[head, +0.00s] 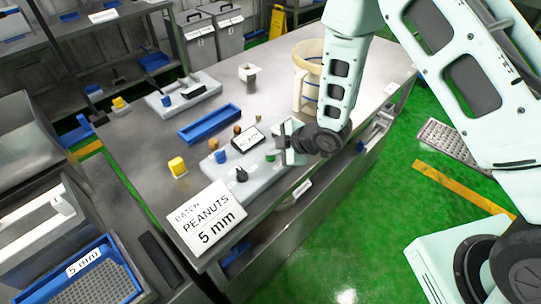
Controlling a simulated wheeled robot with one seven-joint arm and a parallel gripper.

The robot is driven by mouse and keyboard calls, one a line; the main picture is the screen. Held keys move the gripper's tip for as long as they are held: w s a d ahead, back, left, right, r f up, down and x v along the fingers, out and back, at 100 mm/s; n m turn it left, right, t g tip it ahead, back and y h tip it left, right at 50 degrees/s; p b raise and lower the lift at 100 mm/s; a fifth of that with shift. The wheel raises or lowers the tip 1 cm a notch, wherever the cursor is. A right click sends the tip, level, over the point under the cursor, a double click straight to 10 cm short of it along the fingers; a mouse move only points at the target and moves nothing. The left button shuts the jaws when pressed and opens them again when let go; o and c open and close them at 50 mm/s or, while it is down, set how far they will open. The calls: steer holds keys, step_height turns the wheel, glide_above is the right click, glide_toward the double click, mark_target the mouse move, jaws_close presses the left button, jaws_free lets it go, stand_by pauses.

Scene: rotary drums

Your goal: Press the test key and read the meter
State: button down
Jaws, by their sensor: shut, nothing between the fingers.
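A pale grey panel (228,188) lies on the steel table. It carries a small black-framed meter (248,140) with a white face, whose marking is too small to read. Around the meter stand coloured knobs or keys: a blue one (220,156), a green one (270,156), a black one (241,174) and orange-brown ones (213,144). I cannot tell which is the test key. My gripper (284,150) is shut and empty at the panel's right edge, close to the green one. Whether it touches anything is not clear.
A "BATCH PEANUTS 5 mm" sign (207,219) stands at the front table corner.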

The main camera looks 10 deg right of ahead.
mark_target(274, 157)
steer(key=shift+f, duration=0.25)
steer(key=shift+r, duration=0.1)
stand_by(0.4)
steer(key=shift+r+p, duration=0.35)
steer(key=shift+r, duration=0.5)
steer(key=shift+r+p, duration=1.6)
steer(key=shift+r, duration=0.95)
